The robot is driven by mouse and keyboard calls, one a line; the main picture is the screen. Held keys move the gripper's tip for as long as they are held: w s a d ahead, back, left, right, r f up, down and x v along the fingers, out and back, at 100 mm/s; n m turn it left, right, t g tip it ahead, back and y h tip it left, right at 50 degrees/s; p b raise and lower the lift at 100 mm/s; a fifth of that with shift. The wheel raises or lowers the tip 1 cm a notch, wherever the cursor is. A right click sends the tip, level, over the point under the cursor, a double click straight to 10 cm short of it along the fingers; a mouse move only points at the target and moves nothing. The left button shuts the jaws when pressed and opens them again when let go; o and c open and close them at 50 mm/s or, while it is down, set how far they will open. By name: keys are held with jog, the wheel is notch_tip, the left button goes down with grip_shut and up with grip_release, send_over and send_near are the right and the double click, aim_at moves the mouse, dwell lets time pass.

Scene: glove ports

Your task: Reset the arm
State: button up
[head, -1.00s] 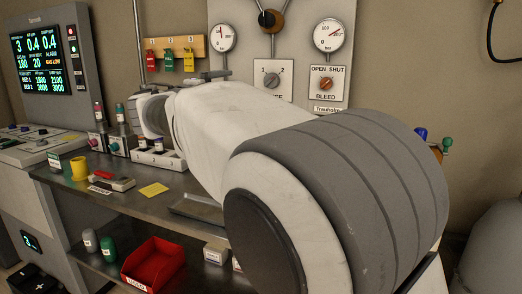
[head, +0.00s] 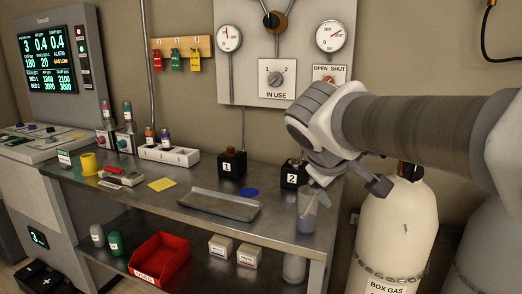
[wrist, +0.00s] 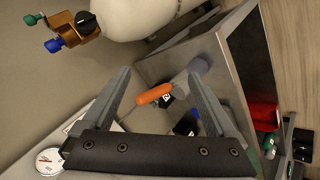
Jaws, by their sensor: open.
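My arm reaches in from the right in the head view, over the bench's right end. My gripper (wrist: 158,74) is open in the wrist view, its two fingers spread with nothing held between them. An orange-handled tool (wrist: 154,94) shows in the gap between the fingers, beyond them; I cannot tell how far. In the head view my wrist is near the black block marked 2 (head: 293,174) and above the clear cup (head: 307,217). The fingertips are hard to make out there.
A white gas cylinder (head: 397,225) stands right of the bench. A metal tray (head: 220,203), a black block marked 1 (head: 232,163) and a white bottle holder (head: 170,154) are on the bench (head: 160,207). A valve panel (head: 262,95) is on the wall behind. A red bin (head: 160,258) sits below.

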jog(key=s+f+m+g+y, duration=0.1)
jog(key=s+f+m+y, duration=0.15)
jog(key=s+f, duration=0.5)
jog(key=s+f+m+g+y, duration=0.1)
jog(key=s+f+m+y, duration=0.2)
jog(key=s, duration=0.8)
notch_tip(320, 180, up, 18)
jog(key=a+p, duration=0.1)
jog(key=p, duration=1.8)
jog(key=shift+h, duration=0.35)
jog(key=shift+a+f, duration=0.15)
